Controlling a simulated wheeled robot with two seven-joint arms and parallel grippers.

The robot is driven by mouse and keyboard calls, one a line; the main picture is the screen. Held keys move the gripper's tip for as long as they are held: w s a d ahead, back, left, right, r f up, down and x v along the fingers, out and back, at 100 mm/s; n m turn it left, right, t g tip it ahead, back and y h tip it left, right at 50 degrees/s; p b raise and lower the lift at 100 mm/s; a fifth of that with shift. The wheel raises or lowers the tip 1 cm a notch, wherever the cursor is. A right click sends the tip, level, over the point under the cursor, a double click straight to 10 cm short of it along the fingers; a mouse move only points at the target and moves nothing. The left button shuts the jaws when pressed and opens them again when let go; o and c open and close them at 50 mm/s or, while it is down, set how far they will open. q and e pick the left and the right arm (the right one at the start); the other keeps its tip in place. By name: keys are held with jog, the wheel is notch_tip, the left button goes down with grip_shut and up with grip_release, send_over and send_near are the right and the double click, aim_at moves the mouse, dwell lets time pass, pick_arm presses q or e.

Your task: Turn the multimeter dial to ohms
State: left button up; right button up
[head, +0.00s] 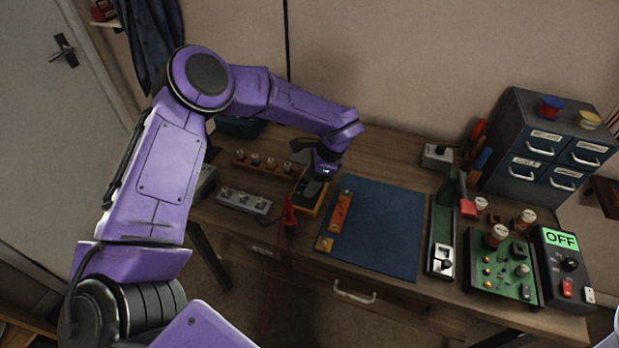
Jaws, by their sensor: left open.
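A dark device with yellow edges (306,211) lies on the bench under my left gripper, with a red probe-like piece beside it. It looks like the multimeter. Its dial and most of its face are hidden by the gripper. My left gripper (316,186) is open and points down over this device; whether it touches anything cannot be made out. A second dark unit (551,284) at the right end of the bench has a green display reading "OFF" and a black knob (569,264). My right gripper is not in view.
A blue mat (385,235) lies right of the yellow-edged device, with an orange strip (341,211) on its left edge. A grey block with several knobs (244,201) stands to the left. A green board (502,270) and a drawer cabinet (545,145) stand at right.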

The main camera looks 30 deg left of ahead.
pick_arm(q)
jog(key=shift+w+a+f, duration=0.1)
jog(key=shift+w+f, duration=0.25)
jog(key=shift+f, duration=0.35)
jog(key=shift+s+r, duration=0.35)
jog(key=shift+s, duration=0.1)
jog(key=c, duration=0.5)
jog(key=shift+a+f, duration=0.1)
jog(key=c, duration=0.5)
